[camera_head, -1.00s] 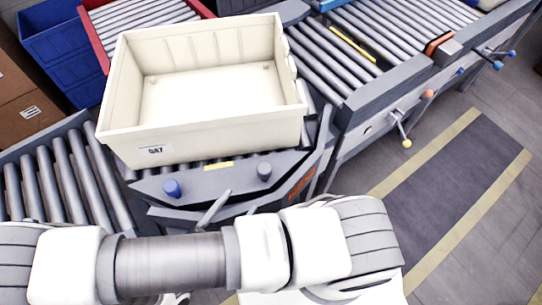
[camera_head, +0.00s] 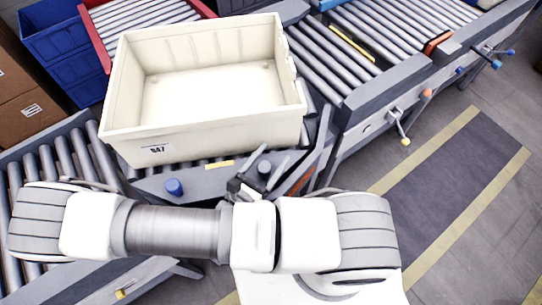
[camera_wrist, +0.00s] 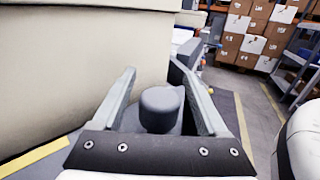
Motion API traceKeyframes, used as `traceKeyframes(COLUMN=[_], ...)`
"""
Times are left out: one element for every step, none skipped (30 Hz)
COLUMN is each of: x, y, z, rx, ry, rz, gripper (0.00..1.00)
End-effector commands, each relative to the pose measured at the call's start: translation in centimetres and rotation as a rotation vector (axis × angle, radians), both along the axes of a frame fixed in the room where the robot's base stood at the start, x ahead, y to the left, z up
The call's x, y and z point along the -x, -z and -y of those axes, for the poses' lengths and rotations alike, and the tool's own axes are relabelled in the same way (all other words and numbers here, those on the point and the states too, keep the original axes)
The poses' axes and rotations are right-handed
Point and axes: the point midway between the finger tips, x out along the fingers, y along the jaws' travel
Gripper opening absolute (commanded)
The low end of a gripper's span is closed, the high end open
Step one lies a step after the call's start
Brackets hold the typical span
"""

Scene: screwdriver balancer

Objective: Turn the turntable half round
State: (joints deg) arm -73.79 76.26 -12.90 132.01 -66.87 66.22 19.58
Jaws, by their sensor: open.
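The turntable (camera_head: 207,180) is a grey roller deck with a dark frame. A large cream bin (camera_head: 205,139), labelled with a number, sits on it. Two knobs stand on its front edge: a blue knob (camera_head: 174,187) on the left and a grey knob (camera_head: 264,168) on the right. My gripper (camera_head: 267,161) is at the grey knob, one finger on each side. In the wrist view, the open fingers (camera_wrist: 155,75) flank the grey knob (camera_wrist: 160,108), with gaps visible beside it. The bin wall (camera_wrist: 80,60) rises close to the left finger.
A roller conveyor (camera_head: 370,50) joins at the upper right, and another (camera_head: 75,165) lies at the left. The floor (camera_head: 450,170) at the right is clear.

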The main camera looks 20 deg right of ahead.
Motion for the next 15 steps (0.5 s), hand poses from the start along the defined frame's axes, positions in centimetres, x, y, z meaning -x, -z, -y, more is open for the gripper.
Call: traceKeyframes(x=[0.0,0.01,0.0,0.01,0.01,0.01,0.01,0.01,0.01,0.02,0.02,0.01,0.02,0.02,0.02], y=[0.0,0.0,0.0,0.0,0.0,0.0,0.0,0.0,-0.01,-0.01,-0.01,-0.01,-0.01,-0.01,-0.01], z=[0.01,0.01,0.0,-0.01,-0.01,-0.01,-0.02,-0.02,-0.02,-0.02,-0.02,-0.03,-0.02,-0.02,-0.04], rx=[0.0,0.0,0.0,0.0,0.0,0.001,0.001,0.001,0.001,0.001,0.001,0.001,0.001,0.001,0.001], ry=[0.0,0.0,0.0,0.0,0.0,0.0,0.0,0.0,0.0,0.0,0.0,0.0,0.0,0.0,0.0], rz=[0.0,0.0,0.0,0.0,0.0,0.001,0.001,0.001,0.001,0.001,0.001,0.001,0.001,0.001,0.001], gripper=[0.76,0.76,0.76,0.76,0.72,0.65,0.6,0.54,0.47,0.42,0.36,0.29,0.24,0.18,0.11])
